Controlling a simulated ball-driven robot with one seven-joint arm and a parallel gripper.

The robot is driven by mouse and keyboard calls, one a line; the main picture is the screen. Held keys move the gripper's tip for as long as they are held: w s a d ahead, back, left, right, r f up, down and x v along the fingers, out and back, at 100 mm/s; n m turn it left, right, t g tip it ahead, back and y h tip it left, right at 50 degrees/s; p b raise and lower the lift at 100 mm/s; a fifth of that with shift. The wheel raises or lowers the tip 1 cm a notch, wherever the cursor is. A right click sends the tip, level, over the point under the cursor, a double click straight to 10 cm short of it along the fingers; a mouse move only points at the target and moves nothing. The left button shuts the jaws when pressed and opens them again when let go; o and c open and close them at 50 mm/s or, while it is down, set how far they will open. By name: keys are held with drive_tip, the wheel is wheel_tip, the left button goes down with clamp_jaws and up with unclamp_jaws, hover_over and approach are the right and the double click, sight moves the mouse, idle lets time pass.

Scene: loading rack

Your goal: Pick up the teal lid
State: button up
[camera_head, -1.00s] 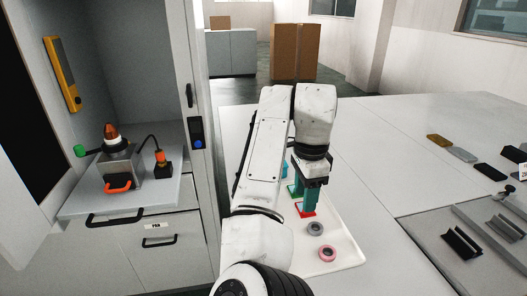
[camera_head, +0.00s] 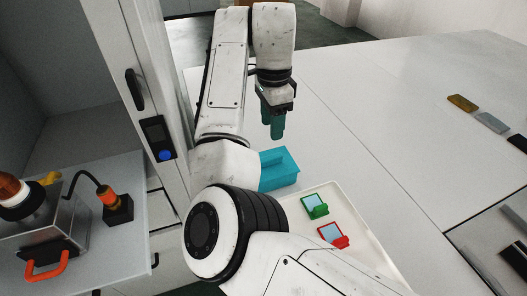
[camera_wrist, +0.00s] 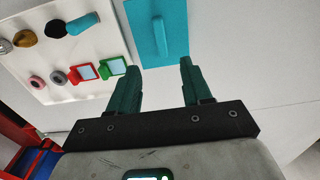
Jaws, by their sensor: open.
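The teal lid (camera_head: 280,166) lies on the white worktop beside the tray, a flat block with a raised handle along its top. In the wrist view the lid (camera_wrist: 170,45) shows upright in the picture's top middle, its handle running lengthwise. My gripper (camera_head: 271,132) has dark teal fingers and hangs above the worktop, higher in the head view than the lid and apart from it. In the wrist view my gripper (camera_wrist: 157,67) is open and empty, its fingertips spread just below the lid's lower edge. My arm hides part of the lid's left side in the head view.
A white tray (camera_head: 350,208) beside the lid holds a green-framed piece (camera_head: 314,206) and a red-framed piece (camera_head: 333,235). The wrist view also shows a blue cylinder (camera_wrist: 83,23) and several round pieces there. A cabinet (camera_head: 130,75) stands left.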

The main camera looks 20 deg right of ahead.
drive_tip(key=b, duration=0.1)
hover_over(270, 157)
wheel_tip(270, 157, down, 5)
drive_tip(key=shift+d+f, duration=0.1)
drive_tip(key=shift+d, duration=0.05)
drive_tip(key=shift+f+p, duration=0.5)
drive_tip(key=shift+f, duration=2.15)
clamp_jaws()
